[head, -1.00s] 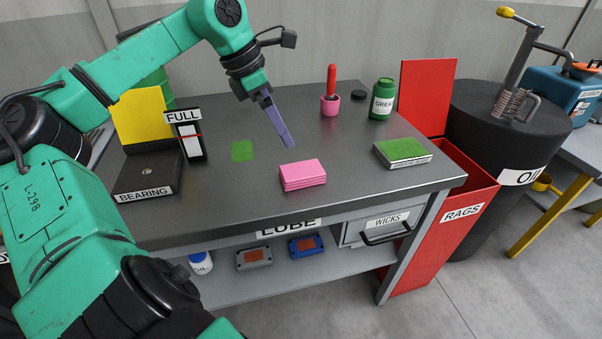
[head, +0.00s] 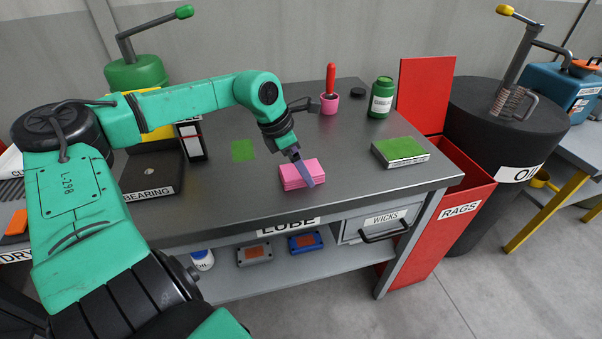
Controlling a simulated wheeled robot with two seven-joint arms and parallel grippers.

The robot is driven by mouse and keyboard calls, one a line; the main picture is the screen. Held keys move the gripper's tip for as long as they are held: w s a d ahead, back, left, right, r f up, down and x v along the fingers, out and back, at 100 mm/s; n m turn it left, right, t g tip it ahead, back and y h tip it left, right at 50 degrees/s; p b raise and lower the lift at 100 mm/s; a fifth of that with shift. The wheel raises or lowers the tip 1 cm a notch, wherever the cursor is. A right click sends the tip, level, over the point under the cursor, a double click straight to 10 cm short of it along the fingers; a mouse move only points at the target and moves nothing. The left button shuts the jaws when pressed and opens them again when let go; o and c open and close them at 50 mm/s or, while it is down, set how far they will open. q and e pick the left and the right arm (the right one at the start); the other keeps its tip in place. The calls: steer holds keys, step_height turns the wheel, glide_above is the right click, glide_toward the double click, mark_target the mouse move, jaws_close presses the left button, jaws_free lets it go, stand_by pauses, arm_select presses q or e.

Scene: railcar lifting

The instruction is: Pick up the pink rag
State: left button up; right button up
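The pink rag (head: 290,176) looks like a small stack of folded pink cloth on the dark bench top, near its front edge. My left gripper (head: 309,184) reaches down from the left, and its narrow purple-grey fingers cross in front of the rag's right part in the head view. The fingers line up as one strip, so I cannot tell whether they are apart, or whether they touch the rag. My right gripper is not in view.
A green pad (head: 399,150) lies right of the rag, and a flat green patch (head: 243,151) lies left. A pink cup (head: 329,104) with a red handle and a green jar (head: 381,97) stand behind. The red RAGS bin (head: 441,223) adjoins the bench's right end.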

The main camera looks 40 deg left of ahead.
arm_select(q)
steer(key=shift+f+b, duration=0.25)
steer(key=shift+b, duration=0.1)
stand_by(0.3)
steer(key=c, duration=1.2)
